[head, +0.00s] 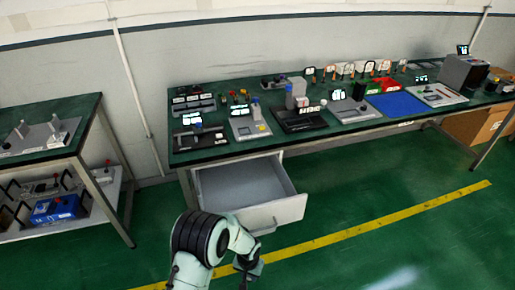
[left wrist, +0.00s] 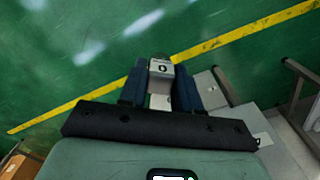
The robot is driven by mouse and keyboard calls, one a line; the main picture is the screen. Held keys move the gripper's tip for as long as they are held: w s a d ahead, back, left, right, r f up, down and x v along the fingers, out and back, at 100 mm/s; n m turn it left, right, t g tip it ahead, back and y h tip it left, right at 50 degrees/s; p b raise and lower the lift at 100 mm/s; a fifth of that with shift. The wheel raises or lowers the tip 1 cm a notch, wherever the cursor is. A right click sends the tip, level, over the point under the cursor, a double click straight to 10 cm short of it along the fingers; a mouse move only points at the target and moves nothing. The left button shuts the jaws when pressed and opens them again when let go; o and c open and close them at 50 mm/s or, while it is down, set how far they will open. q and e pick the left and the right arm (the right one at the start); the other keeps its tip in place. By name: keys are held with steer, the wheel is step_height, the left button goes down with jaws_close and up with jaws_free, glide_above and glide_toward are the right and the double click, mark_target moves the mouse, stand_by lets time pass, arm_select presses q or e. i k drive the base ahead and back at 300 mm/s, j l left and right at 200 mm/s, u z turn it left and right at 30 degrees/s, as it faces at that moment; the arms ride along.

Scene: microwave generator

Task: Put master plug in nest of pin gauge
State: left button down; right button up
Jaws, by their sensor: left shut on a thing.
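My left gripper (head: 248,268) is low over the floor in front of the open drawer, at the bottom of the head view. In the left wrist view its two blue fingers (left wrist: 161,78) are shut on a small grey piece with a dark round end, perhaps the master plug (left wrist: 161,66). The piece carries a pale label with a dark ring-shaped mark. Several gauge stations stand on the green workbench (head: 222,153); which one is the pin gauge I cannot tell. My right gripper is out of view.
An open, empty-looking drawer (head: 235,183) juts out under the bench. A second bench (head: 75,127) stands at the left with a loaded lower shelf. A yellow line (head: 400,214) crosses the clear green floor. A cardboard box (head: 480,125) is at the right.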

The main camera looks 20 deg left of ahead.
mark_target(246, 131)
steer(key=j+z, duration=0.1)
steer(key=z, duration=0.3)
steer(key=j+z, duration=0.1)
steer(key=z, duration=0.35)
steer(key=j+z, duration=0.1)
steer(key=z, duration=0.3)
steer(key=k+j+z, duration=0.5)
steer(key=j+z, duration=0.25)
steer(key=k+j+z, duration=0.15)
steer(key=k+j, duration=0.15)
steer(key=k+j+z, duration=0.15)
steer(key=k, duration=0.25)
